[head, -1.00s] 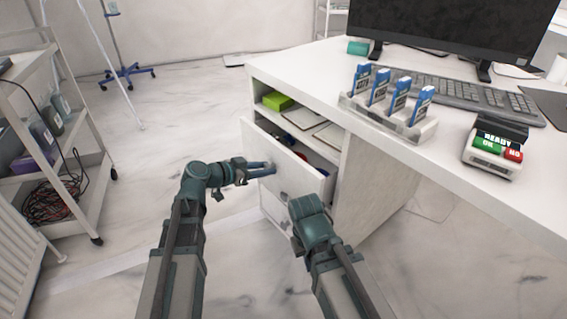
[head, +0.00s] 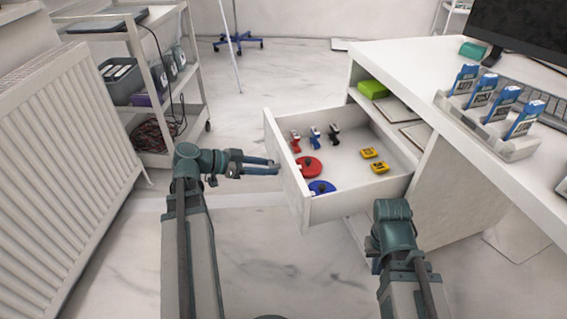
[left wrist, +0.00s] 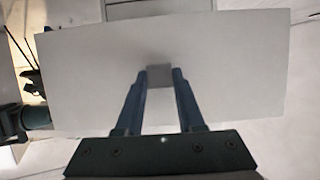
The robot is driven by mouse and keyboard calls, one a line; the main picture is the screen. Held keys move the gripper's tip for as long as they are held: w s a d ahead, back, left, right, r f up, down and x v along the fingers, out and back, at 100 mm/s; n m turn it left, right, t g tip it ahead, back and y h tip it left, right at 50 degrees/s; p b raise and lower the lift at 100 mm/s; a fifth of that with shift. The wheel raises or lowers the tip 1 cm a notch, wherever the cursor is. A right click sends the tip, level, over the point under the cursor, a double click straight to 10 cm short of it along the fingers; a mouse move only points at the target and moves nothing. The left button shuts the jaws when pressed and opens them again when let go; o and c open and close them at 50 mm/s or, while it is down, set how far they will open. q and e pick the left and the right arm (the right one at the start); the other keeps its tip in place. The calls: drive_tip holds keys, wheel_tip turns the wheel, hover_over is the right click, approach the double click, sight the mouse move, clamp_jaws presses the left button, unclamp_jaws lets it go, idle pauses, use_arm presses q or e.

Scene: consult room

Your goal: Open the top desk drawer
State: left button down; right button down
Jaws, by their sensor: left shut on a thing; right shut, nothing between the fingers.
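The top desk drawer (head: 346,207) stands well out from the white desk, with its inside in plain view. My left gripper (head: 276,167) is at the drawer's front panel. In the left wrist view its two fingers are shut on the small grey drawer handle (left wrist: 160,76) in the middle of the white drawer front (left wrist: 235,75). The right arm is to the right of the drawer and below it, apart from the handle. Its gripper points down, mostly hidden behind my own arm in the head view, and is shut and empty.
The drawer holds a red disc (head: 309,167), a blue disc (head: 322,188), two yellow items (head: 374,160) and small clip-like things. A green box (head: 373,89) lies on the desk shelf. A radiator (head: 60,170) and a cart (head: 150,152) stand left; floor between is clear.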

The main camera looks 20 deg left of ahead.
use_arm(q)
drive_tip(key=shift+s+a, duration=0.6)
drive_tip(key=shift+a, duration=0.05)
drive_tip(key=c, duration=0.5)
unclamp_jaws()
drive_tip(key=shift+p+v, duration=2.65)
drive_tip(key=shift+v, duration=4.3)
drive_tip(key=shift+w, duration=0.1)
